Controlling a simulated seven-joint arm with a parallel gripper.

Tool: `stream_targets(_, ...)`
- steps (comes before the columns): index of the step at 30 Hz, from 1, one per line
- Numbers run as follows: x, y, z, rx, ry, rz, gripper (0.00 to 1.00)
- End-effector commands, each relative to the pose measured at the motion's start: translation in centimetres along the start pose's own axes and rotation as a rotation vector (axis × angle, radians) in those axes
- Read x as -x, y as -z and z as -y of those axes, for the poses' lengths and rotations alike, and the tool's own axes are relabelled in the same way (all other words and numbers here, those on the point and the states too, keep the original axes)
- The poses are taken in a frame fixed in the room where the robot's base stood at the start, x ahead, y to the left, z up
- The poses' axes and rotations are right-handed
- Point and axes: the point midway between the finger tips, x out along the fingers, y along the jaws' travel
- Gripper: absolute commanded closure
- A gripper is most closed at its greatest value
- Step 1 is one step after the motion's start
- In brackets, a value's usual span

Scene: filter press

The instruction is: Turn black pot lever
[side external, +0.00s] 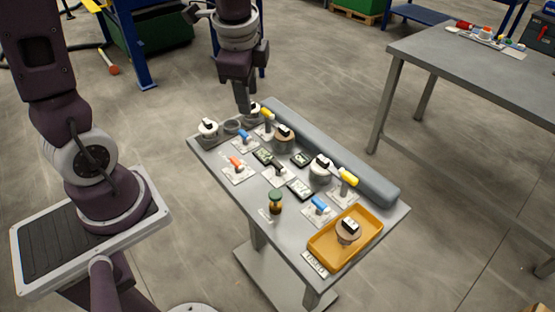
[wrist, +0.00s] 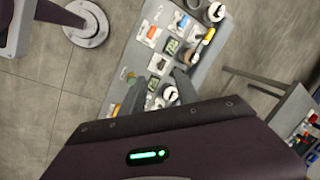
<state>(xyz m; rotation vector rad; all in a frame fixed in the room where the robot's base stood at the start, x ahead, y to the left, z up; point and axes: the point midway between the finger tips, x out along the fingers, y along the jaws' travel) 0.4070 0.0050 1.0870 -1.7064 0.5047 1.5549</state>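A black lever (side external: 279,169) sits on a small white plate near the middle of the narrow grey table. It also shows in the wrist view (wrist: 160,63), between two green-faced displays. My gripper (side external: 243,106) points down above the far left end of the table, apart from the black lever. In the wrist view its two dark fingers (wrist: 160,88) are spread with nothing held between them. White-lidded pots (side external: 320,175) stand around the lever. The lever's exact turn angle is too small to tell.
Orange (side external: 237,163), blue (side external: 320,205) and yellow (side external: 348,178) levers stand close by. A green-lidded jar (side external: 276,202) is near the front edge. A yellow tray (side external: 328,250) holds a pot at the right end. A grey roll (side external: 330,150) lines the back edge.

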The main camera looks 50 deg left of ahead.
Motion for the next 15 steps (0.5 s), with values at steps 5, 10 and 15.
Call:
stream_targets(5, -11.0, 3.2, 2.5, -0.442, -0.157, -0.016, 0.62)
stream_targets(10, -17.5, 4.9, 2.3, -0.67, -0.234, -0.103, 0.62)
stream_targets(15, -20.0, 5.3, 1.7, -0.722, -0.249, -0.129, 0.62)
